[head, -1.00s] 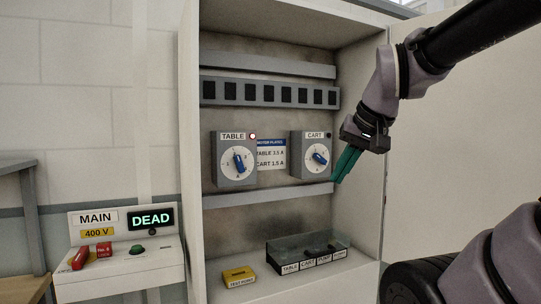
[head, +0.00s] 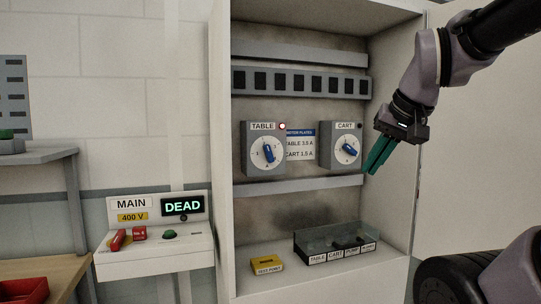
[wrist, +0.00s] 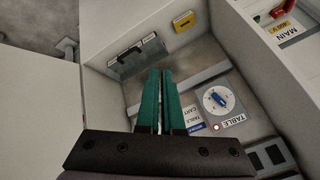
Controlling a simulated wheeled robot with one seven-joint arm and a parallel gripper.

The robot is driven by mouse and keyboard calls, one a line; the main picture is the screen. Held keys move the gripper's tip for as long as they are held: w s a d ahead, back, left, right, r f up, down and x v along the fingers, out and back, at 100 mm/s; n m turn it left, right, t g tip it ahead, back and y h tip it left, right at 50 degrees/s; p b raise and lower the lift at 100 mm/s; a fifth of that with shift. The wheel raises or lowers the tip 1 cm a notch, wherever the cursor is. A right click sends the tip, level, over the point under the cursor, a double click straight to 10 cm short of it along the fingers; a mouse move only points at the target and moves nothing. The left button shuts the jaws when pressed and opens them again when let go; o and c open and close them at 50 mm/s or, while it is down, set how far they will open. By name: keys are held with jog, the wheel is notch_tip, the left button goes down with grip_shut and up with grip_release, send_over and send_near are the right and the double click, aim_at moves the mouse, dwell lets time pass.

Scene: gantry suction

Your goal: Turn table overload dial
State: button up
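The table overload dial (head: 268,153) is a blue knob on a white round scale, on a grey box labelled TABLE. A red-ringed lamp (head: 282,126) sits at the box's top right corner. In the wrist view the dial (wrist: 218,99) is right of my fingers, with its TABLE label below it. My gripper (head: 373,168) has green fingers with a narrow gap and nothing between them. It hangs right of the CART dial (head: 347,149), apart from both dials. In the wrist view my gripper (wrist: 162,72) hides part of the panel.
The dials are inside an open cabinet (head: 224,180) with side walls. A rail (head: 300,188) runs below them. A clear bin (head: 335,243) and a yellow test point box (head: 266,264) are at its bottom. A MAIN 400 V console (head: 155,262) reading DEAD stands left.

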jog(key=o, duration=0.5)
jog(key=shift+w, duration=0.25)
jog(key=o, duration=0.9)
jog(key=w+n, duration=0.2)
jog(key=w, duration=0.1)
jog(key=w+n+t, duration=0.1)
jog(key=shift+w+a+f, duration=0.15)
jog(key=shift+w+a, duration=0.1)
jog(key=shift+a, duration=0.15)
jog(key=shift+c, duration=0.2)
jog(key=n+t+y, duration=0.3)
jog(key=n+t, duration=0.6)
jog(key=n, duration=1.7)
send_near(270, 154)
jog(key=x, duration=0.9)
jog(key=shift+w+a, duration=0.1)
jog(key=shift+w, duration=0.2)
jog(key=c, duration=1.2)
